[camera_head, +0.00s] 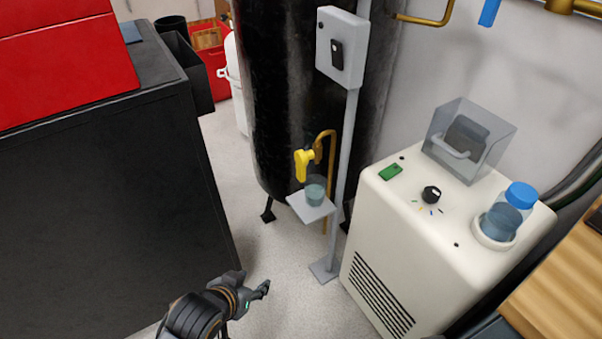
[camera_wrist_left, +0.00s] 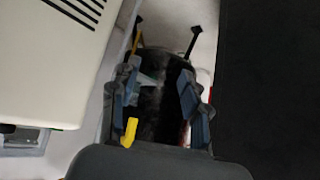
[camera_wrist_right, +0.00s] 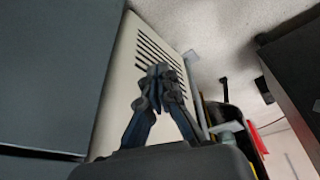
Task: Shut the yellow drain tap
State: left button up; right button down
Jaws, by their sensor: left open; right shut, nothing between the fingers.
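The yellow drain tap (camera_head: 303,163) is on a brass pipe at the front of the black tank (camera_head: 285,95), its long part hanging downward. It also shows in the left wrist view (camera_wrist_left: 129,132), low and left, near one finger. A glass with bluish liquid (camera_head: 315,189) stands on a small grey shelf (camera_head: 301,211) just below the tap. My left gripper (camera_head: 264,288) is open and empty, low in front of the tank and apart from the tap. My right gripper (camera_wrist_right: 159,78) is shut and empty beside the cream cabinet; it is outside the head view.
The cream machine (camera_head: 376,224), with a dial and a blue-capped bottle (camera_head: 508,210), stands right of the tap. A grey post (camera_head: 350,140) holds the shelf. A dark cabinet (camera_head: 110,200) stands at left. Free floor (camera_head: 265,255) lies between.

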pick_arm(q)
jog(key=w+d+r+m+t+h, duration=0.25)
jog(key=w+d, duration=0.25)
jog(key=w, duration=0.4)
jog(key=m+h, duration=0.5)
jog(key=h, duration=0.5)
send_near(298, 166)
jog(key=b+x, duration=0.2)
jog(key=x, duration=0.8)
jog(key=shift+b, duration=0.4)
jog(key=shift+w+d, duration=0.25)
jog(key=shift+d, duration=0.1)
pick_arm(e)
jog(key=w+a+r+t, duration=0.1)
jog(key=w+t, duration=0.1)
jog(key=w, duration=0.2)
jog(key=w+a+r+t+y, duration=0.1)
jog(key=w+a+r+t, duration=0.1)
jog(key=w, duration=0.3)
jog(key=shift+w+r+t, duration=0.15)
jog(key=shift+w+t, duration=0.05)
jog(key=shift+t, duration=0.5)
